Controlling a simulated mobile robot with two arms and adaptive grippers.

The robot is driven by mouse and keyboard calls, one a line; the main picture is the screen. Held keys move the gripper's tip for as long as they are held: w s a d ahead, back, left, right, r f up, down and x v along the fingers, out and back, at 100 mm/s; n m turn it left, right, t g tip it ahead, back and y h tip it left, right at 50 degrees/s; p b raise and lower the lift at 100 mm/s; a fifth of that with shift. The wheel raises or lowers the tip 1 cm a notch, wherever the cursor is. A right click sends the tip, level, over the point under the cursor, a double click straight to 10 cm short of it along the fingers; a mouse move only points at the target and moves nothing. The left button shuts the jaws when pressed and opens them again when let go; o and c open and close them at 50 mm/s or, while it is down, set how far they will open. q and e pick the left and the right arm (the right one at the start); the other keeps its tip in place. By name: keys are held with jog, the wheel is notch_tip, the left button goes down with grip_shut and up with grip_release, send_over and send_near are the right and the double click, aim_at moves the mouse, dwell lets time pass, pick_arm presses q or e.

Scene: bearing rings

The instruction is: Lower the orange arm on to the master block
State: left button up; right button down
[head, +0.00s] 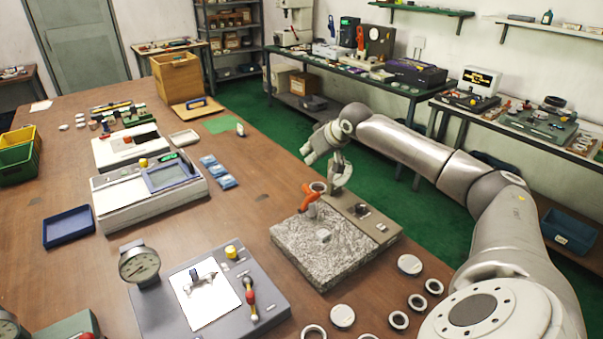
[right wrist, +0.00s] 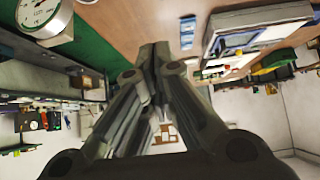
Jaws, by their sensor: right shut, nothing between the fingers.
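The orange arm (head: 309,195) is a short lever on the comparator stand. It stands tilted up above the speckled granite plate (head: 300,255). A small pale block (head: 324,235), which looks like the master block, sits on the plate below and apart from the arm. My right gripper (head: 308,157) is shut and empty, behind and above the orange arm, not touching it as far as I can tell. In the right wrist view its fingers (right wrist: 152,50) are together, pointing at the table. The stand's dial (right wrist: 40,14) shows at the upper left there. My left gripper is not in view.
A grey control strip (head: 384,230) lies along the plate's right side. Several rings and discs (head: 410,265) lie in front of it. Blue packets (head: 218,172) and a measuring instrument (head: 150,205) stand left. A grey fixture (head: 270,305) is at the front. Bare table lies between.

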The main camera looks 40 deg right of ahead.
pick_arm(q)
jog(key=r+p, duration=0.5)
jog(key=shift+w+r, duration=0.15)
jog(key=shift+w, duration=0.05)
pick_arm(e)
jog(key=w+f, duration=0.3)
jog(key=f, duration=0.6)
jog(key=shift+w+d+f, duration=0.15)
jog(key=shift+w, duration=0.25)
